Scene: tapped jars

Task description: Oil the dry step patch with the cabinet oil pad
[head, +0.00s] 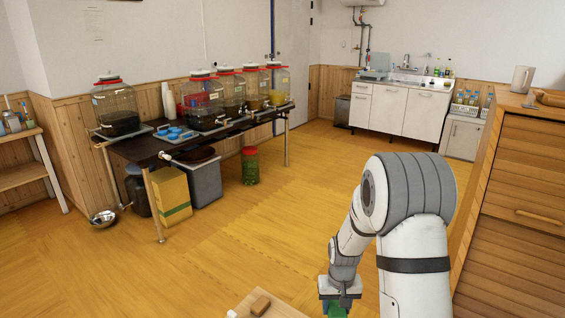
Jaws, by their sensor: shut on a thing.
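My gripper (339,292) is at the bottom of the head view, pointing down, shut on a green thing (337,309). The green thing is cut by the bottom edge, and I cannot tell if it is the oil pad. Left of my gripper, the top of a light wooden piece (284,312) shows, perhaps the step, mostly out of view. I cannot make out a dry patch on the visible wood.
A wooden cabinet (522,195) stands close at right. The floor (270,225) between is clear.

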